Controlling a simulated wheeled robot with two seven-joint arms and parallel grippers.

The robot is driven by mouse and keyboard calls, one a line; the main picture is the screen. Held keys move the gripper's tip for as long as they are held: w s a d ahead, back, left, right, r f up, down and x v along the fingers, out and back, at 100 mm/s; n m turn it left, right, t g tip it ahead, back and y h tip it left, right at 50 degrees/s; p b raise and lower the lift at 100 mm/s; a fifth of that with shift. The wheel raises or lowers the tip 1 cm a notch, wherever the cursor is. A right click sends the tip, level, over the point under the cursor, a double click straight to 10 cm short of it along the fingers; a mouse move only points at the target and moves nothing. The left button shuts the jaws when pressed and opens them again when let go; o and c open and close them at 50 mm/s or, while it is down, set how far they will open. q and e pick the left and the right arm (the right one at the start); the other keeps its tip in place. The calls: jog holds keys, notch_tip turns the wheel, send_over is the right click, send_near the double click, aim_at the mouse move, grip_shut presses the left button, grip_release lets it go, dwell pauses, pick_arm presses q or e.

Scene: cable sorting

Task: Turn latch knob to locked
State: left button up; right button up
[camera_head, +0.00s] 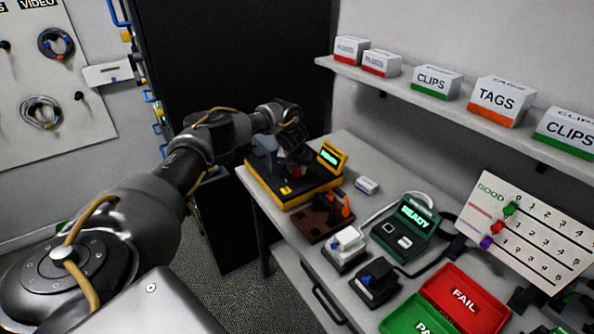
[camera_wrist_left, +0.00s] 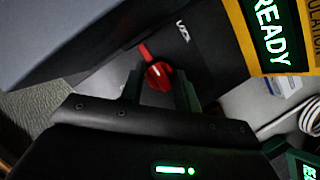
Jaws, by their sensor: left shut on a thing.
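The latch knob (camera_wrist_left: 158,75) is red with a white mark on its face. In the left wrist view it sits on a dark surface, between the two fingers of my left gripper (camera_wrist_left: 160,88). The gripper is shut on the knob. A red lever-like part (camera_wrist_left: 144,51) reaches up and left from the knob. In the head view, my left gripper (camera_head: 294,152) is over the yellow and black device (camera_head: 300,194) on the bench, and only a little red of the knob shows below it. My right gripper is not clearly seen.
The device's green-lit screen (camera_head: 329,155) stands just right of the gripper. Nearer on the bench (camera_head: 362,152) are a brown fixture (camera_head: 324,220), a green READY tester (camera_head: 405,232), small connector blocks and the red FAIL tray (camera_head: 463,299). A shelf with labelled boxes runs above.

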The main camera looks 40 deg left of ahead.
dwell(0.3)
pick_arm(q)
jog(key=o, duration=1)
jog(key=shift+c, duration=0.2)
jog(key=b+v, duration=0.2)
jog(key=v, duration=0.8)
jog(key=shift+s+r, duration=0.25)
jog(key=shift+r, duration=0.05)
